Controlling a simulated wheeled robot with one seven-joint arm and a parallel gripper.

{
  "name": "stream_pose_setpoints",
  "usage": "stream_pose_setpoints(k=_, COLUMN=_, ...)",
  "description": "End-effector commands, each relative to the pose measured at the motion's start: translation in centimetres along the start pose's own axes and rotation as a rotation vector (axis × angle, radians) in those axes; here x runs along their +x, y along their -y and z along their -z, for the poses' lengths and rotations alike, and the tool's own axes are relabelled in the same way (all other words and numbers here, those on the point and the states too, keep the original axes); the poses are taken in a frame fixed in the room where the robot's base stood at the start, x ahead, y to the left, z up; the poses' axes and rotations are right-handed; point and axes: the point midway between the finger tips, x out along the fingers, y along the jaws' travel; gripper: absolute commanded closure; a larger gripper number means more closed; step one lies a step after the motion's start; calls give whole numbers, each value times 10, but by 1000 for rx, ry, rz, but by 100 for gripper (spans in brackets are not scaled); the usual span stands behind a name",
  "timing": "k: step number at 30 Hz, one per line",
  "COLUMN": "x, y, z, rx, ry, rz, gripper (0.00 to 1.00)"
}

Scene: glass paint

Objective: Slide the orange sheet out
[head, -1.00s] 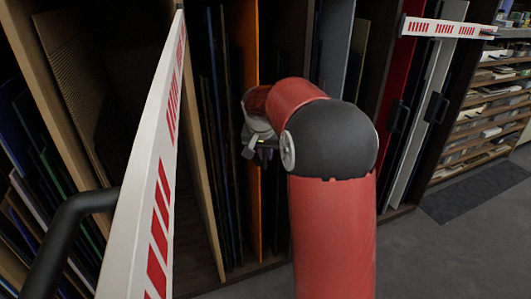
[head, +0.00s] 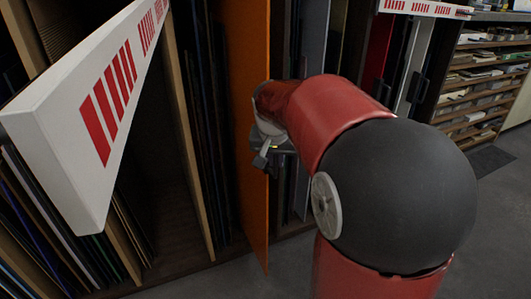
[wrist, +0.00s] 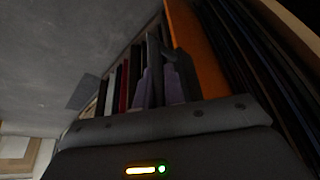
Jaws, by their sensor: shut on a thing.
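The orange sheet (head: 243,130) stands upright in the rack in the head view, and its front part juts out past the rack's front edge. My wrist hides part of the grip.
Dark sheets (head: 208,130) stand in the rack left of the orange one. A white and red striped bar (head: 100,95) juts toward me at left. A red panel (head: 379,50) and shelves (head: 480,90) stand to the right. Grey floor (head: 500,215) is clear at right.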

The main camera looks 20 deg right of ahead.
Motion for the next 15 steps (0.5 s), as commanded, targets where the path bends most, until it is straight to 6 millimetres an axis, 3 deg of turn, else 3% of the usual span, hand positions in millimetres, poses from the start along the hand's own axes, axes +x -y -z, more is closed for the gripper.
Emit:
stream_pose_setpoints(k=6, x=-11, y=-22, z=-31, rx=2, ry=2, rz=0, gripper=100)
stream_pose_setpoints(k=15, x=-18, y=-30, z=-42, rx=1, ry=2, rz=0, gripper=100)
